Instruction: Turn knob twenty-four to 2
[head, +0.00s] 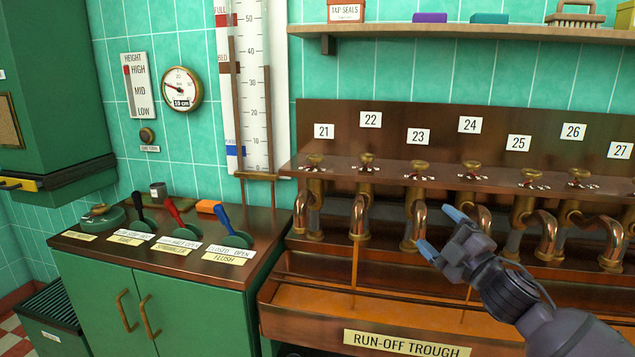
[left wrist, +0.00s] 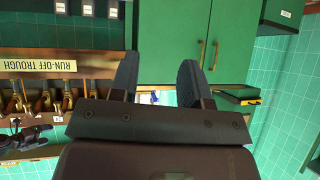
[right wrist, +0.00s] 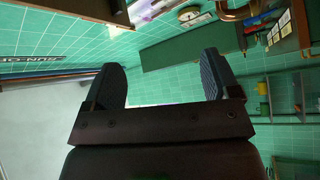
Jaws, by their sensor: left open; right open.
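Knob twenty-four (head: 472,165) is a small brass knob on the copper ledge, below the white label 24 (head: 469,125). Small marks lie around it, too small to read, so I cannot tell its setting. A curved copper spout (head: 480,215) hangs beneath it. My right gripper (head: 441,232) is open and empty, in front of the spouts and below the knob, apart from it. Its two fingers also show spread in the right wrist view (right wrist: 162,80). My left gripper (left wrist: 157,80) is open and empty in the left wrist view and is outside the head view.
Similar knobs stand alongside, including knob 23 (head: 418,167) and knob 25 (head: 529,177). The run-off trough (head: 300,301) lies below the spouts. A shelf (head: 440,31) with small items runs above. A green cabinet (head: 185,305) with coloured levers stands at the left.

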